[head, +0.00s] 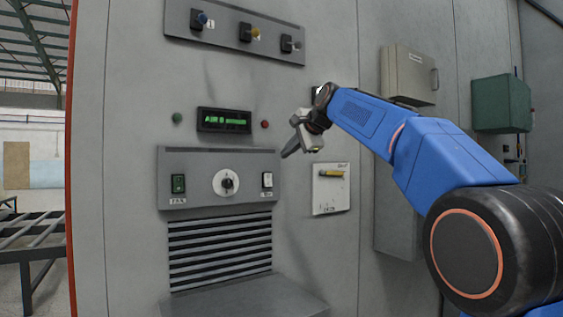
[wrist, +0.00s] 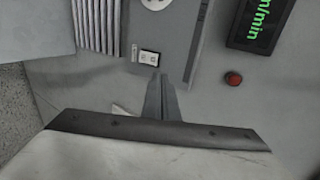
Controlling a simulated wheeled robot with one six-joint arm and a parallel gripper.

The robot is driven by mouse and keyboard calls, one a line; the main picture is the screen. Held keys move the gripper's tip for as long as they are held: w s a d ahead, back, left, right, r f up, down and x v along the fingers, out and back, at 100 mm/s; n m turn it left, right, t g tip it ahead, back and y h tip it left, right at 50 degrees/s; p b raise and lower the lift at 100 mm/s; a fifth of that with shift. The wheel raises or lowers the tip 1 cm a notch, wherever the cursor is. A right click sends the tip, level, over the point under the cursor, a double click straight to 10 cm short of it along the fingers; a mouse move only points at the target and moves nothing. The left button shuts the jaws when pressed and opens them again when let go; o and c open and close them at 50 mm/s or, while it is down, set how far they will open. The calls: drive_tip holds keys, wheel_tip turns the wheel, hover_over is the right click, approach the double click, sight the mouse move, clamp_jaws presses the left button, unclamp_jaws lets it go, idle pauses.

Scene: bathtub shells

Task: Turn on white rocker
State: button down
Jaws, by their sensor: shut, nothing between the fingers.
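The white rocker (head: 267,180) is a small white switch at the right end of the grey control panel (head: 205,160) on the wall. It also shows in the wrist view (wrist: 149,57), just beyond my fingertips. My gripper (head: 288,154) is shut and empty, above and to the right of the rocker in the head view. In the wrist view the closed fingers (wrist: 160,80) point toward the rocker and appear apart from it. I cannot tell for sure which side of the rocker is pressed in.
A green rocker (head: 178,184) and a round dial (head: 227,183) share the panel. A display (head: 224,120) sits above, between a green button (head: 177,118) and a red button (head: 265,124). Vent slats (head: 220,250) lie below. A white board (head: 331,197) hangs to the right.

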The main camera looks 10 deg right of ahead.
drive_tip(key=shift+r+v, duration=0.2)
drive_tip(key=shift+v, duration=0.95)
drive_tip(key=shift+w, duration=0.1)
drive_tip(key=s+d+f+n+g+h, duration=0.2)
drive_tip(key=s+f+n, duration=0.5)
drive_tip(key=s+f, duration=1.6)
drive_tip(key=s+d+f+n+g+h, duration=0.1)
drive_tip(key=s+f+n+g, duration=0.4)
drive_tip(key=s+f, duration=1.9)
wheel_tip(320, 180, down, 7)
drive_tip(key=shift+s+d+r+n+h, duration=0.1)
drive_tip(key=shift+s+d+n+h, duration=0.4)
drive_tip(key=shift+n, duration=0.7)
drive_tip(key=shift+w, duration=0.15)
